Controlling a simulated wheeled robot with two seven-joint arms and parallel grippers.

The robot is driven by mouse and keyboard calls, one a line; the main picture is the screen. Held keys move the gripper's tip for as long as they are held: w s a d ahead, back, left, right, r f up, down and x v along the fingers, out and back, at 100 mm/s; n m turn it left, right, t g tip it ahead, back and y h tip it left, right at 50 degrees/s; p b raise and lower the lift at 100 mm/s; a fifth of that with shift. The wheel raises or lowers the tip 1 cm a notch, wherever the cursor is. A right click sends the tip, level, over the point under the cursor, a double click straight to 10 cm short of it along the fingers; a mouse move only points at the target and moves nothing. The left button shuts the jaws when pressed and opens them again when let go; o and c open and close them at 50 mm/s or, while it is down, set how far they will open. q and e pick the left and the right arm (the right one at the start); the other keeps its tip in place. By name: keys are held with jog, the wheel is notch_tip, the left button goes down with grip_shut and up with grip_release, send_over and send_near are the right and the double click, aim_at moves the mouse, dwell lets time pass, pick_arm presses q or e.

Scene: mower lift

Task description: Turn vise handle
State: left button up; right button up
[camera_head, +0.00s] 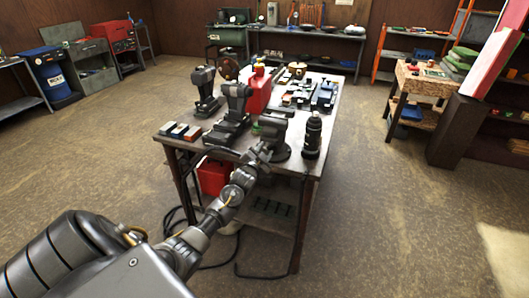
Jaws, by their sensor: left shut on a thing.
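A dark grey bench vise (276,133) stands near the front right of the metal workbench (308,172). My left arm reaches in from the lower left. My left gripper (262,152) is at the front of the vise, at the bench's near edge. It is shut on what looks like the vise handle, which is small and mostly hidden by the fingers. I cannot tell the handle's angle. My right gripper is out of view.
A black bottle-shaped tool (312,135) stands just right of the vise. Grey stand-like tools (233,103) and a red can (257,92) are to its left and behind. A red container (213,176) sits under the bench. Open floor (375,220) lies to the right.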

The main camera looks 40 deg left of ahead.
pick_arm(q)
jog(key=n, duration=0.4)
jog(key=shift+n, duration=2)
jog(key=shift+f, duration=0.1)
jog(key=o, duration=1)
jog(key=shift+b+v, duration=1.2)
jog(key=shift+v, duration=4.2)
